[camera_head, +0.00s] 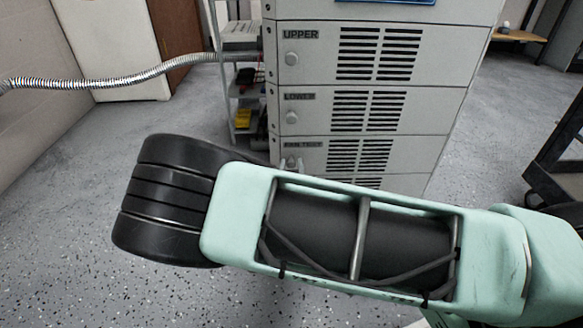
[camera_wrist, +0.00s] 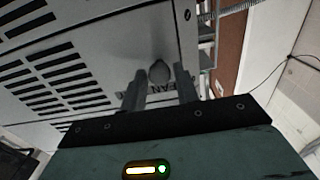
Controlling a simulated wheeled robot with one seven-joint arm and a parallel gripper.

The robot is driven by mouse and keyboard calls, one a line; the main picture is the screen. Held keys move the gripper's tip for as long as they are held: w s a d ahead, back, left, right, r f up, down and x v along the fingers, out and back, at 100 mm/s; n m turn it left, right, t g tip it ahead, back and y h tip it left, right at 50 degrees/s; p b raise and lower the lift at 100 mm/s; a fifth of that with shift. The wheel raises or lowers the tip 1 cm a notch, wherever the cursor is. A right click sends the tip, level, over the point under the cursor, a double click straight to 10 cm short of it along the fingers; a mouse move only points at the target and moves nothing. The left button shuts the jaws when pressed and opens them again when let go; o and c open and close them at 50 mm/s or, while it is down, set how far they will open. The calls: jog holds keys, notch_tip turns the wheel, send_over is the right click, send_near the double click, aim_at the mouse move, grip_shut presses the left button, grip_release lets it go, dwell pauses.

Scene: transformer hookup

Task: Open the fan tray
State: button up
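The fan tray (camera_head: 318,153) is the lowest labelled panel on the grey cabinet, with a slotted vent and a round knob at its left. My arm covers its lower part in the head view. In the wrist view the panel is tilted, and its grey knob (camera_wrist: 160,73) shows between my fingertips, above a partly hidden label. My gripper (camera_wrist: 161,77) is open, with one finger on each side of the knob and gaps visible between. I cannot tell how deep the fingers reach around it. The tray looks flush with the cabinet front.
The UPPER panel (camera_head: 310,60) and LOWER panel (camera_head: 313,106) are above, each with a knob and vents. A ribbed hose (camera_head: 130,78) runs left from a shelf rack beside the cabinet. A dark cart (camera_head: 560,150) stands at the right. Floor at the left is clear.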

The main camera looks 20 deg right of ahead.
grip_shut()
jog(key=p+v, duration=0.5)
jog(key=v, duration=1.5)
jog(key=shift+s, duration=0.1)
jog(key=shift+o, duration=2.2)
grip_release()
jog(key=shift+r, duration=0.1)
jog(key=p+v, duration=0.6)
jog(key=v, duration=1.1)
jog(key=shift+s, duration=0.2)
